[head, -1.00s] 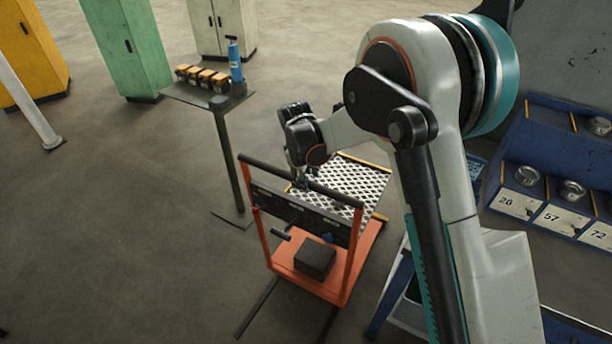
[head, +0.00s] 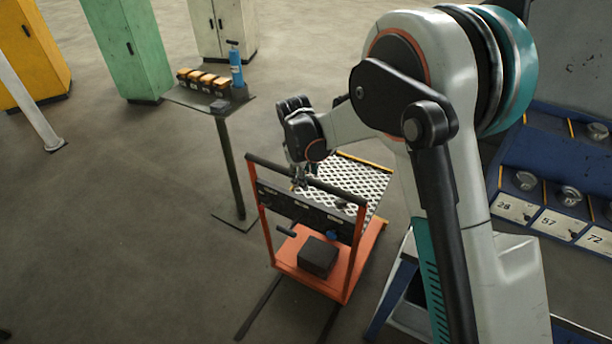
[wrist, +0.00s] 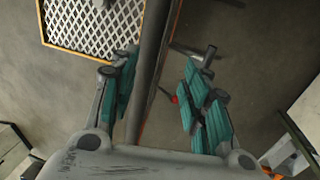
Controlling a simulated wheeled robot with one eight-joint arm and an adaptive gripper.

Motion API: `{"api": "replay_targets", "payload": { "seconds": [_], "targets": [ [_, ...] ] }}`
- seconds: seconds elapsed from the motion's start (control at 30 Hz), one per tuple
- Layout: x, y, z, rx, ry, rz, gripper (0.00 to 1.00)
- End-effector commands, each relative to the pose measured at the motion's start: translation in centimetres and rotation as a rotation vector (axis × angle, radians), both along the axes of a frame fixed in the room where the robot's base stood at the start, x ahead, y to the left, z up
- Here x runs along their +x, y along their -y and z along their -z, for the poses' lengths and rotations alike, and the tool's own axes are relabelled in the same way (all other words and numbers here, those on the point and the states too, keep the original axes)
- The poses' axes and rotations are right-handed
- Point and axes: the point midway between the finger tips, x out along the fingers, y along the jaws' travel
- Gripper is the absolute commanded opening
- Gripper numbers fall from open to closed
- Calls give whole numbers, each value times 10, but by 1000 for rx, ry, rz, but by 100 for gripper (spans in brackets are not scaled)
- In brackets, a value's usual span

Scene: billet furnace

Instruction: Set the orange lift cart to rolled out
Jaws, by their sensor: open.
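The orange lift cart (head: 353,260) stands on the floor in the middle of the head view. It has an upright orange frame with a dark handle bar (head: 335,193) across the top. A white lattice platform (head: 357,182) lies behind the bar; it also shows at the upper left of the wrist view (wrist: 97,24). My gripper (head: 301,183) is at the handle bar, left of its middle. In the wrist view, the open fingers of my gripper (wrist: 163,98) lie on either side of the dark bar (wrist: 151,65). The left finger is close to the bar; contact is unclear.
Dark floor rails (head: 262,305) run under the cart. A small stand (head: 190,97) with several orange-black items and a blue bottle is behind left. A blue rack (head: 555,205) with numbered labels is at right. Floor to the left is open.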

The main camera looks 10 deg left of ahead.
Motion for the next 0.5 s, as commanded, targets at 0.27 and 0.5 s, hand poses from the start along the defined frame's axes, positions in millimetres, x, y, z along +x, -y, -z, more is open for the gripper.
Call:
{"api": "replay_targets", "payload": {
  "seconds": [0.27, 0.5],
  "targets": [
    [-3, -1, -19, 0, 0, 0, 43],
    [-6, -3, -34, 0, 0, 0, 43]
  ]
}}
